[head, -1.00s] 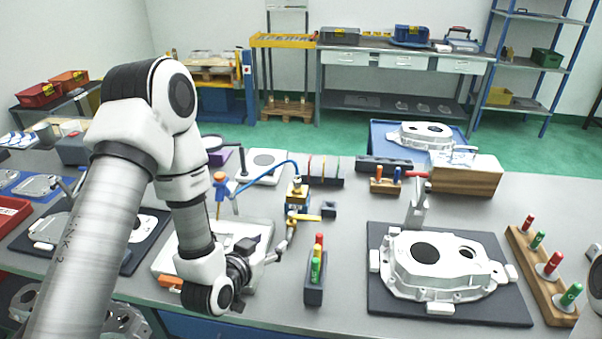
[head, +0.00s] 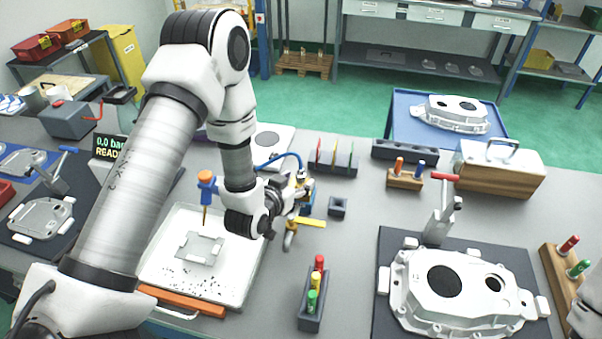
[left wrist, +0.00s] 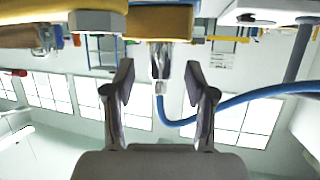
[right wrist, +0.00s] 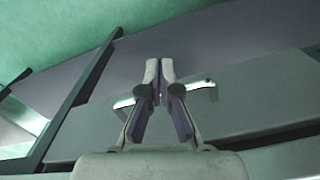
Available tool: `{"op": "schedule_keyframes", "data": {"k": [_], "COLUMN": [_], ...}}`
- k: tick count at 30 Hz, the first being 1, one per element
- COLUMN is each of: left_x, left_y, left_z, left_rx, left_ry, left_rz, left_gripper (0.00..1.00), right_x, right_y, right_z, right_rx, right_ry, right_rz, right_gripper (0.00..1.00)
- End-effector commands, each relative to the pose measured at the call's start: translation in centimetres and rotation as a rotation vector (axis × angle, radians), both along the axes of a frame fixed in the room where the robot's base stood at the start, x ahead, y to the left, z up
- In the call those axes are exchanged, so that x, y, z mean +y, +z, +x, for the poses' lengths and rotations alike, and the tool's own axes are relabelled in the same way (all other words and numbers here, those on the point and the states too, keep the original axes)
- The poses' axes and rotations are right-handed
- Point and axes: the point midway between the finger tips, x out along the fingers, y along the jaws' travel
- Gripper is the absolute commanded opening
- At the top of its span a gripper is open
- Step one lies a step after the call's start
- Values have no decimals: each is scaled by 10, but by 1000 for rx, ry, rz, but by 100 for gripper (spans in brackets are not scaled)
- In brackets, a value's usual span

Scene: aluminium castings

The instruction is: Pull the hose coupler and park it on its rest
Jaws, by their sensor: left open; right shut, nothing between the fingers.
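The hose coupler (left wrist: 161,66) is a metal fitting on a yellow body (left wrist: 158,24), with the blue hose (left wrist: 240,98) attached to its end, in the left wrist view. My left gripper (left wrist: 159,80) is open, with one finger on each side of the coupler and visible gaps. In the head view my left gripper (head: 292,192) is at the yellow-and-blue fitting (head: 307,197) and mostly hides the coupler. A small dark block (head: 338,207) with a recess, possibly the rest, stands empty to its right. My right gripper (right wrist: 160,72) is shut and empty, away from these things.
A yellow lever (head: 311,222) sticks out below the fitting. A block of coloured plugs (head: 310,310) stands in front. A white tray (head: 165,262) lies left, a casting (head: 455,290) on a dark mat right. Bare table lies right of the small block.

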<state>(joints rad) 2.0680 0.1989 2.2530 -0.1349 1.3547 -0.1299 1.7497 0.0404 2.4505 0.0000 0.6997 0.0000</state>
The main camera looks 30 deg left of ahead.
Motion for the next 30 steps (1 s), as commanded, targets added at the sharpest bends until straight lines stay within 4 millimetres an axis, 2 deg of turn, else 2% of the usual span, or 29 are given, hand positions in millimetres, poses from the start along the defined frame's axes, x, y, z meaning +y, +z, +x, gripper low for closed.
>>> {"op": "schedule_keyframes", "data": {"k": [1, 4, 10, 11, 15, 16, 30], "left_x": [0, 0, 0, 0, 0, 0, 0], "left_y": [0, -6, -9, -9, -9, -9, -4], "left_z": [8, 20, 22, 22, 22, 22, 22], "left_rx": [0, 0, 1, 0, 1, 1, 0], "left_ry": [0, -1, 0, 0, 0, 0, 0], "left_rz": [1, 1, 0, 0, -1, -1, -1], "left_gripper": [55, 55, 55, 52, 2, 0, 0], "right_x": [0, 0, 0, 0, 0, 0, 0], "right_y": [8, 9, 8, 8, 8, 8, 5], "right_z": [0, 1, 0, 0, 0, 0, 0], "right_rx": [-1, -1, -1, -1, -1, -1, -1], "right_ry": [0, 0, 0, 0, 0, 0, 0], "right_rz": [0, 0, 0, 0, 0, 0, 0], "right_gripper": [0, 0, 0, 0, 0, 0, 0]}}
